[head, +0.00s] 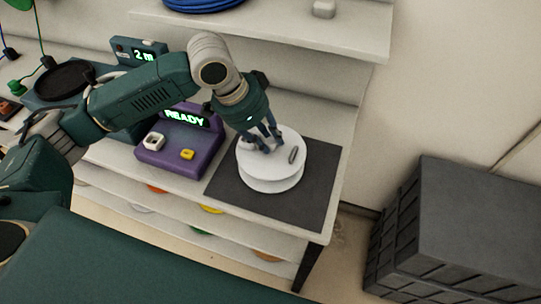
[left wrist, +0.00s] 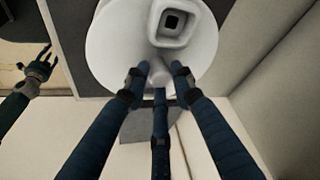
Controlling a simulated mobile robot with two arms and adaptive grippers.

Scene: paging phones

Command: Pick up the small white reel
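The white reel (head: 268,180) has two round flanges and lies flat on a dark mat (head: 320,170) at the right end of the table. In the left wrist view its top disc (left wrist: 108,45) carries a square raised part with a dark hole and a small white knob (left wrist: 160,76). My left gripper (head: 264,146) points down at the reel's top. Its fingers are spread around the knob; I cannot tell whether they touch it. My right gripper (left wrist: 42,62) is seen at the left of the left wrist view, fingers apart, away from the reel.
A purple device (head: 177,147) reading READY stands left of the mat. A shelf (head: 350,32) with a blue coil (head: 205,3) and a small light box (head: 323,9) runs above. Dark crates (head: 455,225) stand on the floor at right. A black round dish (head: 65,80) is at left.

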